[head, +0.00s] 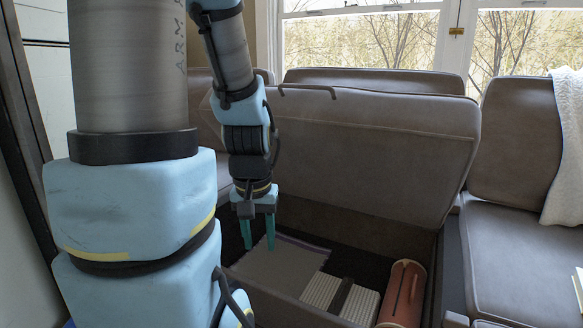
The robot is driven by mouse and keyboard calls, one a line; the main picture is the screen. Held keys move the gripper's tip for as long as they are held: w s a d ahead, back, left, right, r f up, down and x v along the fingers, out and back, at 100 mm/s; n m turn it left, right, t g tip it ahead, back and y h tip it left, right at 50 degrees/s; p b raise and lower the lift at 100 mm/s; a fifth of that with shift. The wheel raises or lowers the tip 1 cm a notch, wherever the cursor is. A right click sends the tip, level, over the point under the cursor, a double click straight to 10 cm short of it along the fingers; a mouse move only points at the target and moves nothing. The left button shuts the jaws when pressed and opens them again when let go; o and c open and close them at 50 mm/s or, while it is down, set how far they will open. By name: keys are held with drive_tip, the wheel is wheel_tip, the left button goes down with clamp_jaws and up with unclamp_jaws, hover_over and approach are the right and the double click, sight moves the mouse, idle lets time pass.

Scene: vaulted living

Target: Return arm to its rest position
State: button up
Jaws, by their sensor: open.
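My arm (132,190) fills the left side of the head view, with light blue and grey links. Its far part hangs down in front of a raised brown seat lid (375,130). My gripper (257,232) points downward with two teal fingers apart and nothing between them. It is over the left part of an open storage compartment under the bench seat. I cannot tell how far the fingertips are above its contents.
The compartment holds a grey folded cloth (283,266), a pale ribbed item with a dark strap (340,298) and a reddish-brown cylinder (402,294). A brown seat (520,250) with a white throw (568,150) stands at right. Windows are behind.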

wheel_tip(320, 180, up, 35)
drive_tip(key=p, duration=3.2)
drive_tip(key=shift+p, duration=0.35)
